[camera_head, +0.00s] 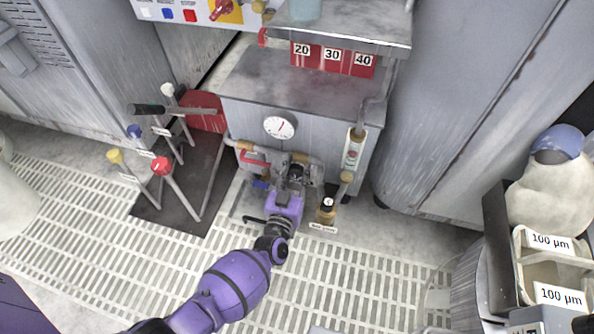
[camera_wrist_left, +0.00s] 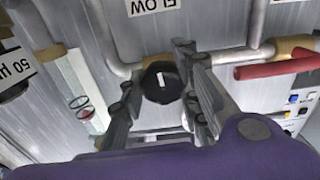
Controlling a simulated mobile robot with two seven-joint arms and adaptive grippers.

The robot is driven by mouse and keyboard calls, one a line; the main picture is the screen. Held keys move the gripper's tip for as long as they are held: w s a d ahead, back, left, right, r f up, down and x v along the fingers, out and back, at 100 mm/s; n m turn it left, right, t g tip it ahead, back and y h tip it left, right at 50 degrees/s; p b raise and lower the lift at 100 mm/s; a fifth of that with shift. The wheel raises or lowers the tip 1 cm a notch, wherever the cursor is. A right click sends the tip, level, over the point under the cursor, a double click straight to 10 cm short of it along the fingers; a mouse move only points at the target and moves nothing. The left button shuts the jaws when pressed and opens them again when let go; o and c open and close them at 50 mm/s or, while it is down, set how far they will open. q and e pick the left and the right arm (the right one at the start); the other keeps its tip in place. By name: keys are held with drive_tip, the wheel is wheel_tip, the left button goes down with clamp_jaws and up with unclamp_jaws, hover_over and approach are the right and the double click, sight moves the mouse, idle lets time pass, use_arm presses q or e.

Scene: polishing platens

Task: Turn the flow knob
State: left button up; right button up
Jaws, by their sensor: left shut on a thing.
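The flow knob (camera_wrist_left: 163,82) is round and black with a white pointer mark, on a pipe in the left wrist view. It sits between the two fingers of my left gripper (camera_head: 296,171), which is shut on it. An upside-down FLOW label (camera_wrist_left: 153,5) shows above the knob in that view. In the head view my gripper reaches the pipework at the front of the grey cabinet (camera_head: 245,110) and hides the knob. My right gripper is in neither view.
A round gauge (camera_head: 279,127) and a sight tube (camera_head: 353,150) are close by. A rack with coloured-knob levers (camera_head: 161,167) stands left of my arm. A red-handled valve (camera_wrist_left: 280,66) is beside the gripper. Grated floor (camera_head: 350,280) lies in front.

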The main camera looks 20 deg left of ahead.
use_arm(q)
drive_tip(key=shift+d, duration=0.25)
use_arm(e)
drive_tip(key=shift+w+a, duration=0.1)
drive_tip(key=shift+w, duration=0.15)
use_arm(q)
drive_tip(key=o, duration=1.1)
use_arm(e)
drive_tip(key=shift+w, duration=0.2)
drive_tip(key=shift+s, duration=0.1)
use_arm(q)
drive_tip(key=shift+s, duration=0.1)
drive_tip(key=s, duration=0.7)
drive_tip(key=shift+s, duration=0.15)
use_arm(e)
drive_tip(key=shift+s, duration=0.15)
